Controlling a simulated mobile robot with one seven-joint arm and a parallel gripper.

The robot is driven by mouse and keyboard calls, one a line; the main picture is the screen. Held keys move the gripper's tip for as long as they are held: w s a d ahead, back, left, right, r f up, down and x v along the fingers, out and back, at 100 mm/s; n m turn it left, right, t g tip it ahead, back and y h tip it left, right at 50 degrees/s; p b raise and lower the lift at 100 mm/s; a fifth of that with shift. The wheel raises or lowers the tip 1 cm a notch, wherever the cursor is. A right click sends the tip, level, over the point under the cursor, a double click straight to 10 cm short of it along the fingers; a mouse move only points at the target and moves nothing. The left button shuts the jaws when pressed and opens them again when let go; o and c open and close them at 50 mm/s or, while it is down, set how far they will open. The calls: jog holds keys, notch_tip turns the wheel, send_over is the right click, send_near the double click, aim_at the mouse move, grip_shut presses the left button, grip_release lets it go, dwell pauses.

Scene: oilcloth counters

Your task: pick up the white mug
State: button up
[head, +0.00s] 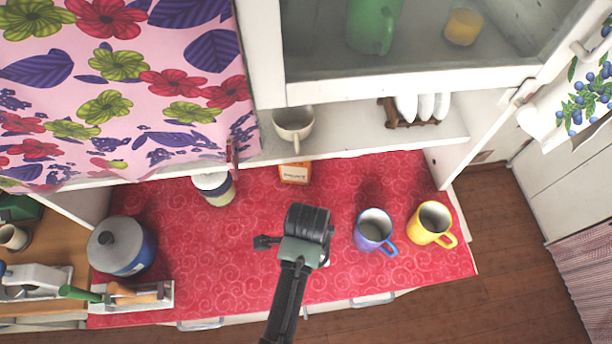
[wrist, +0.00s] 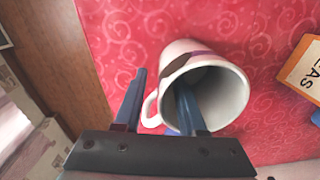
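The white mug (wrist: 232,88) shows in the wrist view on the red counter, its mouth facing the camera and a purple mark on its side. Its handle is on the left. My gripper (wrist: 160,104) is open around the handle side of the mug: one finger reaches into the mouth and the other is outside, left of the handle. I see a gap between each finger and the wall, but cannot tell if either touches. In the head view my gripper (head: 270,242) is over the middle of the counter and hides nearly all of this mug.
A blue mug (head: 372,232) and a yellow mug (head: 428,222) stand to the right. An orange box (head: 295,173) and a lidded jar (head: 218,192) stand behind. A grey-lidded pot (head: 120,247) is at left. A cream mug (head: 294,122) sits on the shelf above.

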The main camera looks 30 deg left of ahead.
grip_shut()
jog(key=shift+w, duration=0.1)
dwell(1.2)
